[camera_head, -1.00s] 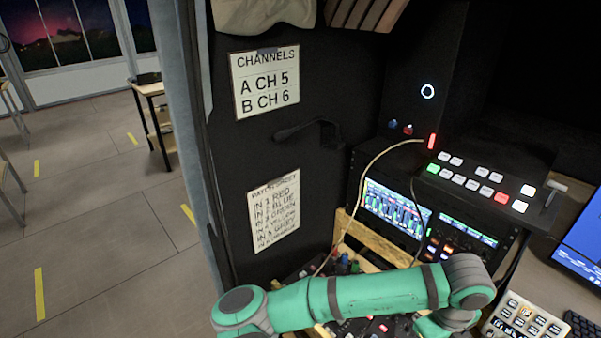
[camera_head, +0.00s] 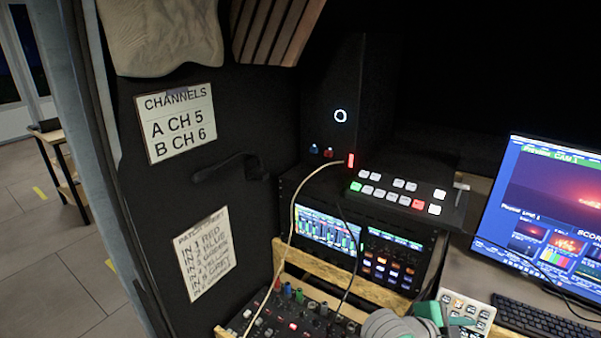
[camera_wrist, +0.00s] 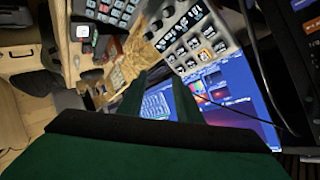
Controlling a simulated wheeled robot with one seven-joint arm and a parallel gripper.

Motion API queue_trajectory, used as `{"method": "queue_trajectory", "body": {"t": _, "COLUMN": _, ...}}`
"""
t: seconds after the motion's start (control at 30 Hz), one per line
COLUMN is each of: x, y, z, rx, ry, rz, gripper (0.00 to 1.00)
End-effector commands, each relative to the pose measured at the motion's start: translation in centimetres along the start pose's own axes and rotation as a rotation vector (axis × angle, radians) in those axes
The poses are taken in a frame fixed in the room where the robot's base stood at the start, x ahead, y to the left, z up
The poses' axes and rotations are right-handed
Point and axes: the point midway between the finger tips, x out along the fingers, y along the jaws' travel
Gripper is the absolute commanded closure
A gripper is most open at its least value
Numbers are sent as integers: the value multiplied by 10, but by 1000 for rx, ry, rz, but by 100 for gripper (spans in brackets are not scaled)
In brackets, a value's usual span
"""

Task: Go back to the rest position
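My arm (camera_head: 390,325) shows only as a grey joint and green links at the bottom edge of the head view, in front of the desk. My gripper (camera_wrist: 160,82) shows in the wrist view as two dark green fingers with a gap between them. It is open, and nothing is visible between the fingers. Behind the gap is a lit screen (camera_wrist: 225,95). The gripper's tips cannot be made out in the head view.
A rack mixer (camera_head: 325,228), a switcher panel (camera_head: 400,195), a monitor (camera_head: 550,210), a keypad (camera_head: 467,310) and a keyboard (camera_head: 545,320) crowd the desk. A cable (camera_head: 293,215) hangs before the rack. Open floor (camera_head: 45,265) lies at left.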

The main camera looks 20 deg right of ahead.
Motion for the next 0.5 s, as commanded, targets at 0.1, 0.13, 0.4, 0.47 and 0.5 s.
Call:
{"method": "queue_trajectory", "body": {"t": 0.1, "x": -3, "y": -13, "z": -6, "rx": -130, "ry": 80, "rz": -123, "gripper": 68}}
{"method": "queue_trajectory", "body": {"t": 0.13, "x": -4, "y": -16, "z": -6, "rx": -162, "ry": 98, "rz": -155, "gripper": 68}}
{"method": "queue_trajectory", "body": {"t": 0.4, "x": -29, "y": -38, "z": 16, "rx": -446, "ry": 221, "rz": -427, "gripper": 68}}
{"method": "queue_trajectory", "body": {"t": 0.47, "x": -37, "y": -39, "z": 25, "rx": -507, "ry": 240, "rz": -486, "gripper": 68}}
{"method": "queue_trajectory", "body": {"t": 0.5, "x": -42, "y": -40, "z": 33, "rx": -549, "ry": 250, "rz": -527, "gripper": 68}}
